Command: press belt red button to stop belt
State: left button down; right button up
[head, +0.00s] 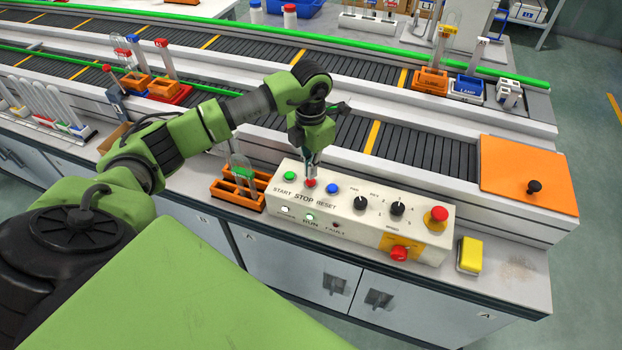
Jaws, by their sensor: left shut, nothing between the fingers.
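The white control panel (330,212) sits on the near bench in front of the belt. Its red STOP button (310,183) lies between the green START button (289,175) and the blue RESET button (332,188). My left gripper (311,175) points down with its tips right at the red STOP button. It is shut and holds nothing. I cannot tell whether the tips touch or press the button. The RUN lamp (309,217) looks green. The belt (400,150) runs behind the panel. My right gripper is not in view.
A red emergency knob (438,214) and a red knob on a yellow plate (399,253) are at the panel's right. An orange tube rack (238,190) stands close to its left. A yellow block (470,254) lies to the right. An orange plate (520,170) covers the belt end.

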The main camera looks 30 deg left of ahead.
aim_at(311, 181)
pick_arm(q)
jog(key=shift+f+b, duration=0.9)
jog(key=shift+f, duration=0.25)
dwell(0.6)
notch_tip(311, 181, up, 8)
jog(key=p, duration=0.5)
dwell(0.8)
